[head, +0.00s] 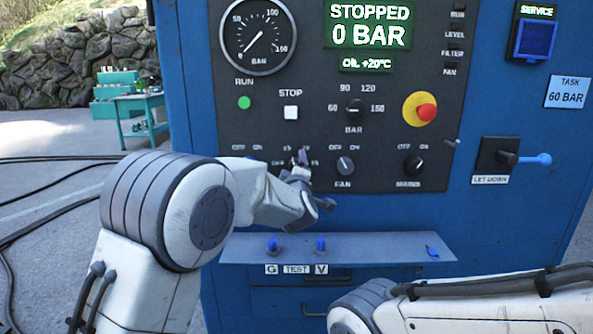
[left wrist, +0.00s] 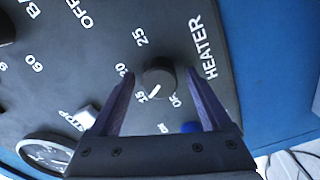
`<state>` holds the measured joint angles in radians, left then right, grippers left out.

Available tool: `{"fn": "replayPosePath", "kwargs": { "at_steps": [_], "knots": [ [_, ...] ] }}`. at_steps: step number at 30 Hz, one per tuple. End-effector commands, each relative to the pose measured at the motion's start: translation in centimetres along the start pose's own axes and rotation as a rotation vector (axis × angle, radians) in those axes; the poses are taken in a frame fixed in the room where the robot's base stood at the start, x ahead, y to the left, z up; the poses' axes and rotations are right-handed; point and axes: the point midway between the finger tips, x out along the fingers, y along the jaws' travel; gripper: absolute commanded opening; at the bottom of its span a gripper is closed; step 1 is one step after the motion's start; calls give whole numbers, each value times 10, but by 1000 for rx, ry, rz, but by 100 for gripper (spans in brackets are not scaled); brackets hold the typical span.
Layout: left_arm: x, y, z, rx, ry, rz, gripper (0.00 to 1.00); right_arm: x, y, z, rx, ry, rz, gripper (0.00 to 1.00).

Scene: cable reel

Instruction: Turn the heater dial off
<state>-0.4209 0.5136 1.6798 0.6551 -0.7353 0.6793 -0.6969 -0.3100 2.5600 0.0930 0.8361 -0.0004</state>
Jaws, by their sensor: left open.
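The heater dial (left wrist: 160,77) is a small dark round knob on the grey panel, beside the word HEATER in the left wrist view. Its white mark points down-left, toward the 15 label and away from the neighbouring OFF label, which is partly hidden. My left gripper (left wrist: 161,74) is open, with one finger on each side of the dial. Whether the fingers touch it cannot be told. In the head view my left gripper (head: 302,170) is at the panel's lower row and covers most of the heater dial. My right gripper is out of view.
The fan dial (head: 345,165) and mains dial (head: 413,164) are to the right. A red stop button (head: 426,111) and blue let-down lever (head: 535,159) are further right. A shelf (head: 390,249) juts out below. The display (head: 368,24) reads STOPPED, 0 BAR.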

Motion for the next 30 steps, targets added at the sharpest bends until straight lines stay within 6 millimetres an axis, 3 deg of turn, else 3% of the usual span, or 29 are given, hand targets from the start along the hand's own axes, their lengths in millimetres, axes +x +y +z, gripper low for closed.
{"fn": "replayPosePath", "kwargs": {
  "at_steps": [5,18,30],
  "knots": [
    [-15,0,0,0,-1,1,81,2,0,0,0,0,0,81],
    [-94,0,0,-1,-1,1,81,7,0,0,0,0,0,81],
    [-105,0,0,0,0,0,81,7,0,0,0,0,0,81]
  ]
}}
